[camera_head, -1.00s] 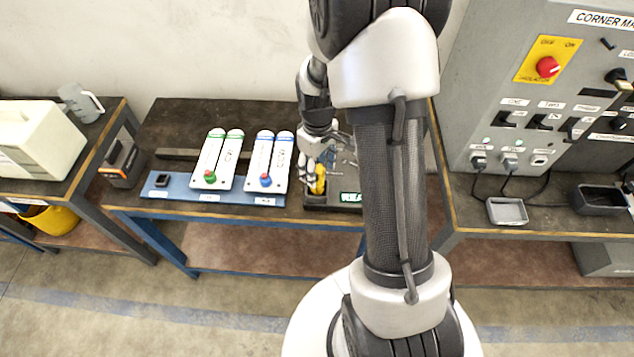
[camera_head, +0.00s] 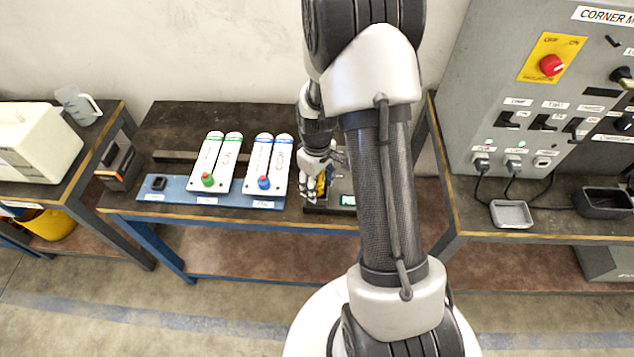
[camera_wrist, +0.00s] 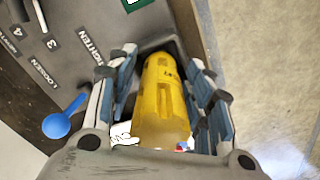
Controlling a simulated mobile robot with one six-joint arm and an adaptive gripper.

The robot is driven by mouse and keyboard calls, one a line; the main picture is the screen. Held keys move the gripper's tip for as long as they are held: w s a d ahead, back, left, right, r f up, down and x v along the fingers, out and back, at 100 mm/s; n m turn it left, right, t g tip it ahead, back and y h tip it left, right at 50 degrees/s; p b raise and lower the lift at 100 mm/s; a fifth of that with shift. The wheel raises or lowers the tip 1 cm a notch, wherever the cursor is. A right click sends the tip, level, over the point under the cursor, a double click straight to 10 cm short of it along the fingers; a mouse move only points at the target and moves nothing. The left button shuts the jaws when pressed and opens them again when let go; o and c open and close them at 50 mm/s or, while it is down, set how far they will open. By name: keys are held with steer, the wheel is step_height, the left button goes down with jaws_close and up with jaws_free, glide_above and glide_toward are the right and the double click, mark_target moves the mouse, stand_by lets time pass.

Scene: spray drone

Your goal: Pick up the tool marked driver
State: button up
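A yellow tool (camera_wrist: 160,100) stands in a dark recess of the grey tool holder (camera_wrist: 75,25), between my fingers in the wrist view. Small dark lettering shows near its top, too small to read surely. My gripper (camera_wrist: 162,85) is open around it, one blue-padded finger on each side. The right pads are very close to the yellow body; a narrow gap shows on the left. In the head view my gripper (camera_head: 316,188) is down at the holder (camera_head: 317,209) on the bench, and its fingers partly cover the yellow tool (camera_head: 322,183).
The holder carries labels such as TIGHTEN and LOOSEN. A blue spoon-like piece (camera_wrist: 64,118) lies left of my fingers.

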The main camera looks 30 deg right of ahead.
jaws_close()
stand_by(0.3)
steer(key=shift+r, duration=0.15)
